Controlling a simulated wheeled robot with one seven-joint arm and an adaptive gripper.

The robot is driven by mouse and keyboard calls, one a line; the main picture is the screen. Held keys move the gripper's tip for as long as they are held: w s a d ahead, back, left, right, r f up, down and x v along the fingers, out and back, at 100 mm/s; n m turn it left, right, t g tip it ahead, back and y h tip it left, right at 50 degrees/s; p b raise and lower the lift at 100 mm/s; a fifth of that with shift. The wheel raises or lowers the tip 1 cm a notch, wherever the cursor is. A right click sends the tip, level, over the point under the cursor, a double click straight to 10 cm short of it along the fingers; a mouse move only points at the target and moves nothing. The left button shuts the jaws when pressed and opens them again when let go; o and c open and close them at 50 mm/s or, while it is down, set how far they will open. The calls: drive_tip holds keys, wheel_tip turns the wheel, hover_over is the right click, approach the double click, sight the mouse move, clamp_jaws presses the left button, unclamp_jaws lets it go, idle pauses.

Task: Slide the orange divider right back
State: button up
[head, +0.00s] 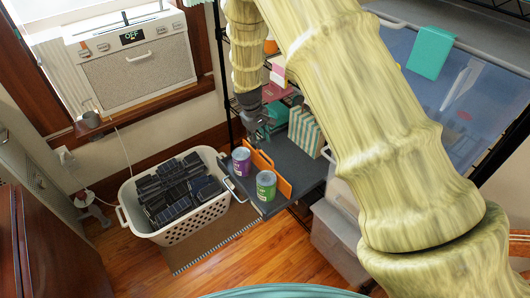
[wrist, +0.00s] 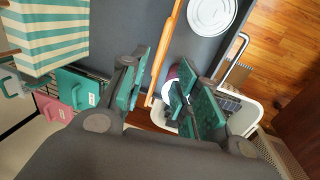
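The orange divider (head: 284,188) stands on a dark grey sliding shelf (head: 299,160), behind the two cans in the head view. In the wrist view the divider (wrist: 167,45) is a thin upright strip, with its near end close to my left finger. My gripper (head: 254,122) hangs over the far end of the shelf, by the divider's far end. In the wrist view my gripper (wrist: 160,78) is open, its green-padded fingers apart with nothing held between them. Whether a finger touches the divider I cannot tell.
A purple can (head: 241,161) and a green-labelled can (head: 266,186) stand left of the divider. A striped box (head: 306,131) is to its right. A white basket (head: 188,225) of dark items sits on the floor below. Teal and pink boxes (wrist: 80,88) lie beyond the shelf.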

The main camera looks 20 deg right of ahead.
sight(264, 155)
drive_tip(key=shift+w+d+f+p, duration=0.1)
drive_tip(key=shift+d+f, duration=0.15)
drive_tip(key=shift+f, duration=1.15)
drive_tip(key=shift+w+d+f+p, duration=0.1)
drive_tip(key=shift+d+f, duration=0.2)
drive_tip(key=shift+f, duration=1.15)
drive_tip(key=shift+w+d+f+p, duration=0.1)
drive_tip(key=shift+d+f, duration=0.15)
drive_tip(key=shift+f, duration=1.15)
clamp_jaws()
